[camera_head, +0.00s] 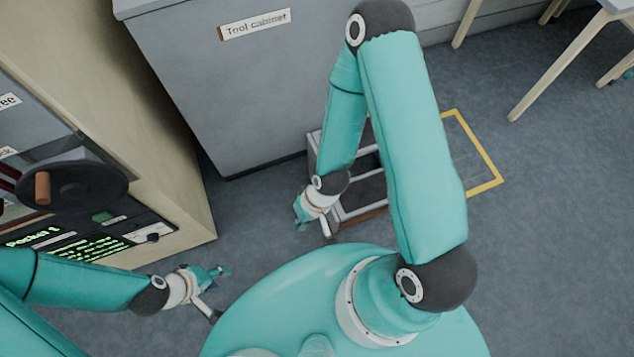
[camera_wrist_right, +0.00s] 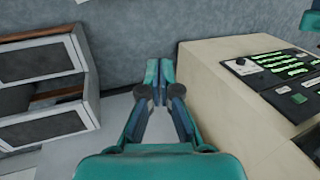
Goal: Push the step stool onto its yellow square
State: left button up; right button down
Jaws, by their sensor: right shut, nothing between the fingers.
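The step stool (camera_head: 370,190) has a pale frame and dark treads. It stands on the floor in front of the tool cabinet, partly hidden behind my right arm. It also shows at the left of the right wrist view (camera_wrist_right: 45,128). The yellow square (camera_head: 480,147) is an outline on the floor to the right of the stool; my arm hides its left part, so I cannot tell whether they overlap. My right gripper (camera_head: 299,218) is shut and empty, just left of the stool's near end; its fingers (camera_wrist_right: 160,70) show apart from the stool. My left gripper (camera_head: 219,271) is away from it, jaws unclear.
The grey tool cabinet (camera_head: 230,90) stands behind the stool. A beige console (camera_head: 170,180) with a handwheel (camera_head: 75,185) is at the left. Table legs (camera_head: 550,70) stand at the upper right. The floor right of the yellow square is clear.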

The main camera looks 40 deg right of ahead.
jog(key=w+d+f+n+g+b, duration=0.1)
jog(key=w+f+n+b, duration=0.35)
jog(key=f+b, duration=0.7)
jog(key=w+f+n+g+b, duration=0.1)
jog(key=w+f+n+b, duration=0.35)
jog(key=f+b, duration=0.7)
jog(key=w+d+f+n+h+b, duration=0.25)
jog(key=w+d+f+b, duration=0.2)
jog(key=f, duration=0.25)
jog(key=w+d+f+n+h+b, duration=0.2)
jog(key=w+d+f+n+b, duration=0.1)
jog(key=f+b, duration=0.4)
jog(key=w+d+f+n+h+b, duration=0.2)
jog(key=w+d+f+n+b, duration=0.15)
jog(key=f, duration=0.45)
jog(key=d+f+b, duration=0.5)
jog(key=d+f, duration=0.1)
jog(key=f, duration=0.4)
jog(key=shift+s+d+m+t, duration=0.3)
jog(key=shift+t, duration=0.1)
